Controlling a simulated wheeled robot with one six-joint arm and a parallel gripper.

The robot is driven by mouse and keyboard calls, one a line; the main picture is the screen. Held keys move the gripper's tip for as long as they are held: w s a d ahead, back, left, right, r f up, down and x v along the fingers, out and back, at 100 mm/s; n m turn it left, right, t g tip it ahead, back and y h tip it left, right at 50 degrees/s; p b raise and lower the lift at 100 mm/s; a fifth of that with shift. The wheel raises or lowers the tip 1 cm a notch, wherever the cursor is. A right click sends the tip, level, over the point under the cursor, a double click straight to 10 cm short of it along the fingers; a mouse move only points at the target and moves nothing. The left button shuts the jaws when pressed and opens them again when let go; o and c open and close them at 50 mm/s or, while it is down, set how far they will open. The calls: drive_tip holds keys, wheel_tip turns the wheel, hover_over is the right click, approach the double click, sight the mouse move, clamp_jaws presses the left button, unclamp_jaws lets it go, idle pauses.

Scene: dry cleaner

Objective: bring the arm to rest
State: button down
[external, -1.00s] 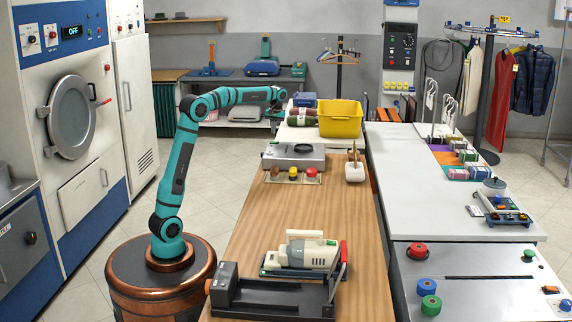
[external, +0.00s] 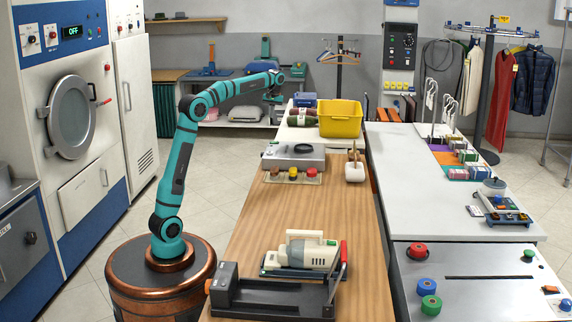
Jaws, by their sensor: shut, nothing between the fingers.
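My teal arm rises from a round brown base at the left of the wooden table. Its forearm reaches right and slightly up toward the back. My gripper (external: 272,112) hangs at the far end of the arm, small and dark, beside the left edge of the white table section. It is shut and empty, apart from the yellow bin (external: 340,119) to its right. The fingertips are too small to make out in detail.
The wooden table (external: 249,213) carries a grey scale-like device (external: 293,157), small colored jars, a handheld vacuum (external: 305,252) and a black press frame (external: 268,298). Floor is clear between my arm and the washing machine (external: 70,117). A white counter (external: 405,180) stands at right.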

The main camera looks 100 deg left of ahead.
drive_tip(key=w+d+r+m+t+y, duration=0.1)
drive_tip(key=d+r+m+t, duration=0.2)
drive_tip(key=d, duration=0.8)
drive_tip(key=w+d+r+m+t+y, duration=0.1)
drive_tip(key=d+r+m+t+y, duration=0.15)
drive_tip(key=d, duration=0.95)
drive_tip(key=w+d+r+m+t+y, duration=0.1)
drive_tip(key=w+d+r+m+t, duration=0.15)
drive_tip(key=d, duration=0.85)
drive_tip(key=s+d+f+m+t+h, duration=0.1)
drive_tip(key=s+d+m+t+h, duration=0.1)
drive_tip(key=s+d+m+t, duration=0.3)
drive_tip(key=s+d+m+t+h, duration=0.2)
drive_tip(key=s+d+m+t, duration=0.3)
drive_tip(key=s+d, duration=0.9)
drive_tip(key=d, duration=0.6)
drive_tip(key=shift+s+d+f+t, duration=0.2)
drive_tip(key=shift+d+f+t, duration=0.05)
drive_tip(key=shift+f+t, duration=0.15)
drive_tip(key=shift+h, duration=0.25)
